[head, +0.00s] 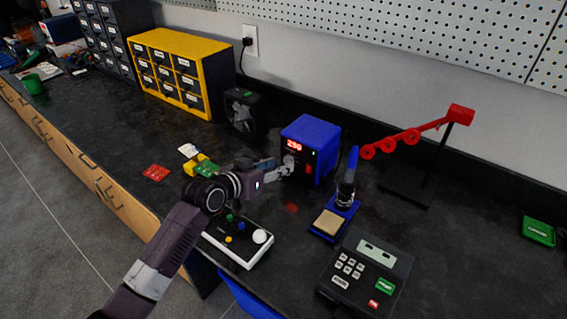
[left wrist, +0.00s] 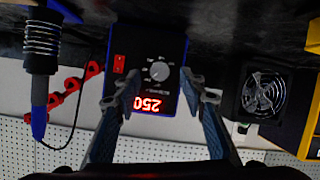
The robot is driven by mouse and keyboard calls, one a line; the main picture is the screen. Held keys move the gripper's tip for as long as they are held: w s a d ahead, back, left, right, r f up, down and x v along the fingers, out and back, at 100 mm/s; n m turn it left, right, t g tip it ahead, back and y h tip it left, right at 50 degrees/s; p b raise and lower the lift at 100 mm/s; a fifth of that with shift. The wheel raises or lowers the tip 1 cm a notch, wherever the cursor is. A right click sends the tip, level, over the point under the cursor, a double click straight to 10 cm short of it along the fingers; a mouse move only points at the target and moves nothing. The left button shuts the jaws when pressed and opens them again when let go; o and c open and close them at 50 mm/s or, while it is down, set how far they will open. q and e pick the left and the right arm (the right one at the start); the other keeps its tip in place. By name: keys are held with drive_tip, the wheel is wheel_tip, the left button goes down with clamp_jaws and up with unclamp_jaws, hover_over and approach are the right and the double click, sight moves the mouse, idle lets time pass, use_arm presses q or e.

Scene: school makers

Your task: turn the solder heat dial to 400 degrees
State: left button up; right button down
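The blue solder station (head: 311,150) stands on the black bench, with a lit red display (head: 293,142) on its dark front. My left gripper (head: 281,169) is in front of the station. In the left wrist view its fingers (left wrist: 160,78) are apart, one on each side of the dial, with visible gaps; whether they reach its depth is unclear. My right gripper is out of view.
A soldering iron in its stand (head: 346,193) is close right of the station. A black fan box (head: 242,112) is behind left. A white-edged joystick board (head: 239,244) lies below my left arm. A dark keypad device (head: 366,272) sits at the front right.

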sight(287, 162)
use_arm(q)
drive_tip(key=shift+x, duration=0.75)
drive_tip(key=shift+w+d+f, duration=0.1)
drive_tip(key=shift+w+d, duration=0.15)
drive_tip(key=shift+w, duration=0.05)
drive_tip(key=shift+w+d+f, duration=0.2)
drive_tip(key=shift+w+d, duration=0.1)
drive_tip(key=shift+w, duration=0.05)
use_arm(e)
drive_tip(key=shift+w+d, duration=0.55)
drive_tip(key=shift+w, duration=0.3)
use_arm(q)
clamp_jaws()
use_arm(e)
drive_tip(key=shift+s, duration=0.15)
